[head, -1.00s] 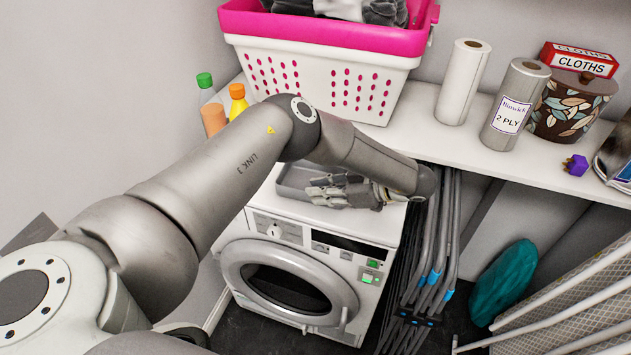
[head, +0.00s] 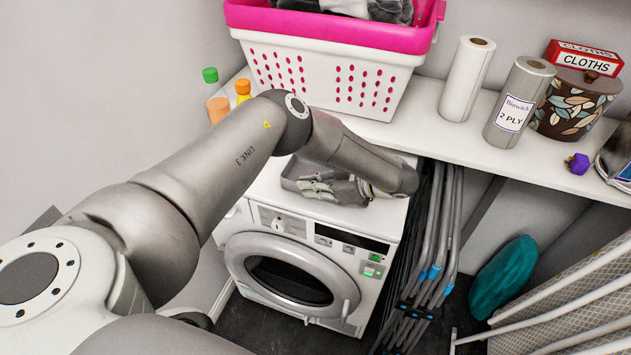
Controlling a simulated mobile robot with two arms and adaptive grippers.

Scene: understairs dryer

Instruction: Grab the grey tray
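The grey tray (head: 292,172) lies on top of the white dryer, below the shelf. Its left end and part of its back show; my arm and gripper hide much of the rest. My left gripper (head: 314,190) is at the tray, overlapping its front and right part in the picture. Its fingers point left. I cannot tell whether the fingers touch the tray or how far apart they are. My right gripper is not in view.
The shelf (head: 430,135) above holds a pink and white basket (head: 340,75), paper rolls, a cloths box and bottles. Folded grey poles (head: 430,250) stand close to the dryer's (head: 300,270) right side. A teal bag (head: 503,278) lies farther right.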

